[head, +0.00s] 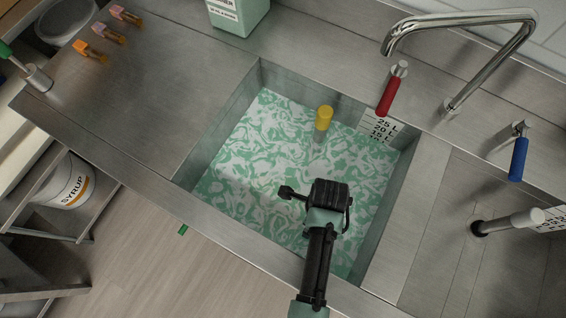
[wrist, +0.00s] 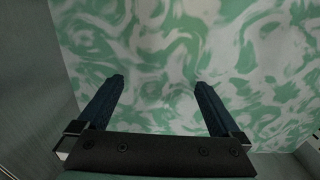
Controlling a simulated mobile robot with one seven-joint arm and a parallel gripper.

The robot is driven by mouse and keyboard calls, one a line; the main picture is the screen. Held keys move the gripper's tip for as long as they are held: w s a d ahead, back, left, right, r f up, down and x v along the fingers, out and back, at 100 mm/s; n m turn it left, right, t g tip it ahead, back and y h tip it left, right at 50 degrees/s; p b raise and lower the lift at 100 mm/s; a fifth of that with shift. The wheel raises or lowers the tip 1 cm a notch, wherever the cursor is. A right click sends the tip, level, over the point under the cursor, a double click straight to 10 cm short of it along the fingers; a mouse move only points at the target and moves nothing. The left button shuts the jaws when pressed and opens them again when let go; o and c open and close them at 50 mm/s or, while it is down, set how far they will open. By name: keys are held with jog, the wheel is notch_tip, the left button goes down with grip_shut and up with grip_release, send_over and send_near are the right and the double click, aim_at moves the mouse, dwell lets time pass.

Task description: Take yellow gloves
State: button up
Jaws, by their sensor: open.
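I cannot make out any yellow gloves in either view. The only clearly yellow thing is a short upright cylinder (head: 324,117) at the far side of the sink (head: 222,130). My gripper (head: 316,200) is over the near part of the sink, above the green and white swirled liquid or surface. In the wrist view my gripper (wrist: 160,82) is open, with its two dark fingers wide apart and nothing between them. The cylinder does not show in the wrist view.
Small orange and pink items (head: 108,33) lie on the steel counter (head: 150,95) at upper left. A red-handled lever (head: 388,95) and a tap (head: 480,50) stand behind the sink. A blue-handled lever (head: 518,158) is at right. A syrup bucket (head: 68,185) sits on a lower shelf.

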jog(key=shift+f, duration=1.4)
jog(key=c, duration=1.5)
jog(key=shift+o, duration=0.2)
notch_tip(320, 180, up, 10)
jog(key=shift+r+p, duration=0.1)
jog(key=shift+p, duration=0.3)
jog(key=o, duration=1)
grip_shut()
